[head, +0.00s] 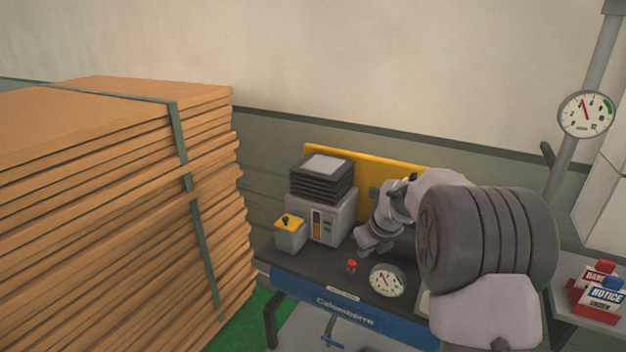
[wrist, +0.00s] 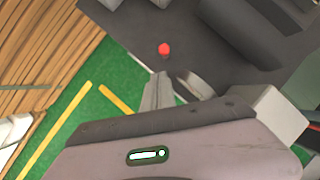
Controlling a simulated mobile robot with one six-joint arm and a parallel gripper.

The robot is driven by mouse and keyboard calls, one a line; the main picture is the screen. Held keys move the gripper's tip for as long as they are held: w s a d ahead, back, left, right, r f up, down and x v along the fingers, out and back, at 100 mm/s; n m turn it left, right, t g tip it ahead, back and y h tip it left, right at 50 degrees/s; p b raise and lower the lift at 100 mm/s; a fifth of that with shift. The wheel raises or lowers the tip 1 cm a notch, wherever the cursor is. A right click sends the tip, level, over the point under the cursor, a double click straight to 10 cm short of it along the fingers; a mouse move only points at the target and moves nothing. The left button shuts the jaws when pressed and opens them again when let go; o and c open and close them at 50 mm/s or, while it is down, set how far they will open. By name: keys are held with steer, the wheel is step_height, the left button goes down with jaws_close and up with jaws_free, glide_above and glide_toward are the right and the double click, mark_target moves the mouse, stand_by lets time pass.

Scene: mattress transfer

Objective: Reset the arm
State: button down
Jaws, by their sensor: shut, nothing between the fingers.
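My arm reaches in from the right in the head view, over the workbench (head: 340,317) with the blue front. My gripper (head: 362,243) is above the bench top, pointing down and left. In the wrist view my gripper (wrist: 162,80) shows its narrow grey fingers shut with nothing held. A small red knob or button (head: 351,266) stands on the bench below my gripper; it also shows in the wrist view (wrist: 164,48), just beyond the fingertips. I see a gap between it and the fingers in the wrist view, but cannot tell the height.
A grey machine (head: 326,217) with a stack of black trays (head: 322,177) and a yellow-topped box (head: 290,232) stand on the bench. A round gauge (head: 387,280) lies near its front edge. A tall strapped stack of brown boards (head: 110,215) fills the left. Signs (head: 600,292) stand at right.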

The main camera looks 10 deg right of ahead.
steer(key=s+a+r+n+b, duration=0.1)
steer(key=s+a+r+n, duration=0.3)
steer(key=s+r+n, duration=0.5)
steer(key=s+a+r+n+b, duration=0.1)
steer(key=s+a+r+n, duration=0.4)
steer(key=s, duration=0.7)
steer(key=s+a+f+n, duration=0.1)
steer(key=s+f+n, duration=0.1)
steer(key=s+n, duration=0.5)
steer(key=s+a+f+n+y, duration=0.1)
steer(key=s+a+f+n, duration=0.1)
steer(key=s+n, duration=0.5)
steer(key=s, duration=0.3)
steer(key=shift+s, duration=0.35)
steer(key=shift+r, duration=0.1)
